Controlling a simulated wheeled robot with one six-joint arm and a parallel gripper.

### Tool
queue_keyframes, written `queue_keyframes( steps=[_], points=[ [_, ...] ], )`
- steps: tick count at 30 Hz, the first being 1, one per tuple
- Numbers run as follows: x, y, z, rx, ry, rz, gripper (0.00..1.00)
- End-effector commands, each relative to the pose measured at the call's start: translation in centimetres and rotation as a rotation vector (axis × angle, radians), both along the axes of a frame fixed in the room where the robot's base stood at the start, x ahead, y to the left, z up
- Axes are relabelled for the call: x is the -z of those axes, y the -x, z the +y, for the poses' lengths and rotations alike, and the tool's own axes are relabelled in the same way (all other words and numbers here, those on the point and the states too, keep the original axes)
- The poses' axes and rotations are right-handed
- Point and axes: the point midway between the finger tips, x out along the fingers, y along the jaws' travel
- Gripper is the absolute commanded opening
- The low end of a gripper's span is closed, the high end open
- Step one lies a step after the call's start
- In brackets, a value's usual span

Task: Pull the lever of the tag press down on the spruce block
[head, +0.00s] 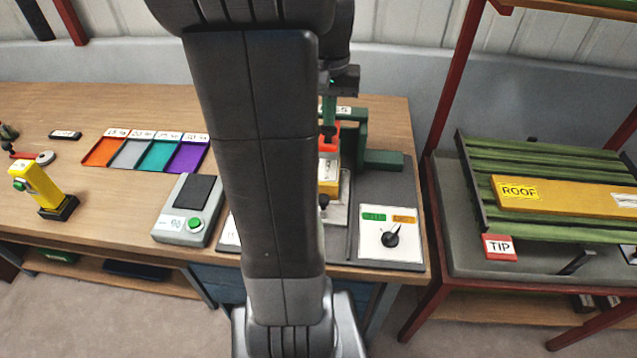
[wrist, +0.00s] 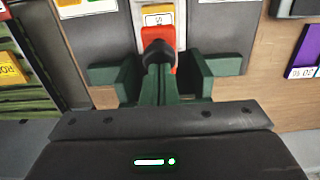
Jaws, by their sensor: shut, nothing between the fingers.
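The green tag press (head: 383,160) stands at the right end of the bench, partly hidden behind my arm in the head view. Its frame also shows in the wrist view (wrist: 220,65). A red-orange part, seemingly its lever (head: 329,146), shows at the fingertips; the wrist view shows it too (wrist: 158,34). A yellow-topped labelled block (wrist: 157,9), possibly the spruce block, lies just beyond. It also shows in the head view (head: 328,166).
A dial panel (head: 390,240) is in front of the press. A red-framed rack with a ROOF board (head: 565,192) stands right. Bare bench lies between tool and box.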

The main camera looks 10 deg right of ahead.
Motion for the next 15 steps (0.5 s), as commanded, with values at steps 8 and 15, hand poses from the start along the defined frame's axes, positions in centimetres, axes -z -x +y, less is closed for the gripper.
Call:
queue_keyframes(
  steps=[8, 15],
  points=[
    [1.6, 0.0, 0.0, 0.000, 0.000, 0.001, 0.00],
    [2.8, 0.0, 0.0, 0.000, 0.000, 0.000, 0.00]
  ],
)
